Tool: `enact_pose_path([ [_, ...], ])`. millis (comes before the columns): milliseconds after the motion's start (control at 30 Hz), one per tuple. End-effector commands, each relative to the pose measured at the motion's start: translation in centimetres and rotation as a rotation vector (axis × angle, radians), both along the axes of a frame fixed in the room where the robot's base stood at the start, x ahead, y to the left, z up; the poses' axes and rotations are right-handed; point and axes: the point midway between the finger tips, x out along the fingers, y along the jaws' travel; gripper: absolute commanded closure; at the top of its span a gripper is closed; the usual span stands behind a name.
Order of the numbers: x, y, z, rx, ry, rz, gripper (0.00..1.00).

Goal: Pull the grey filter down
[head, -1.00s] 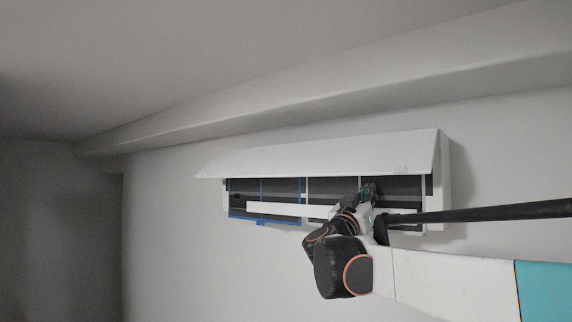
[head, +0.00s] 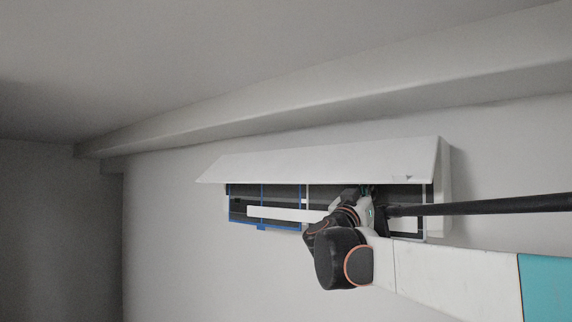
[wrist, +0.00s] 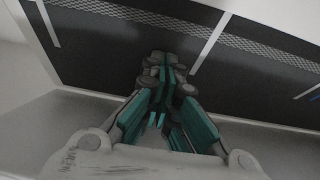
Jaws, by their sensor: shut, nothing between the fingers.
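The wall unit (head: 442,205) has its white flap (head: 320,160) raised, with dark filters behind it. The grey filter (head: 322,194) is the pale-framed dark section right of the blue-framed one, partly hidden by my arm. Its dark mesh (wrist: 105,45) fills much of the wrist view, with a pale bar (wrist: 210,45) across it. My gripper (head: 368,190) is in front of the filter, close under the flap's lower edge. Its teal fingers (wrist: 167,72) are shut and empty, tips against or very near the dark surface; I cannot tell whether they touch.
The blue-framed filter (head: 265,204) is at the unit's left, with a small blue tab below. A white strip (head: 285,214) runs across the front. A ceiling beam (head: 300,115) runs above. The wall (head: 210,265) below and left is clear.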

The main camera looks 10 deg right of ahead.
Motion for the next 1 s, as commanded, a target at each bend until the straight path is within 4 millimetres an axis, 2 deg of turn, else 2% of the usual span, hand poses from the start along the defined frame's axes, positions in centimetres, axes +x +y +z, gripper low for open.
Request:
enact_pose_path([
  [33,-0.65,0.18,0.05,0.000,0.000,0.002,1.00],
  [1000,-0.08,-0.60,0.07,0.000,0.000,0.001,1.00],
])
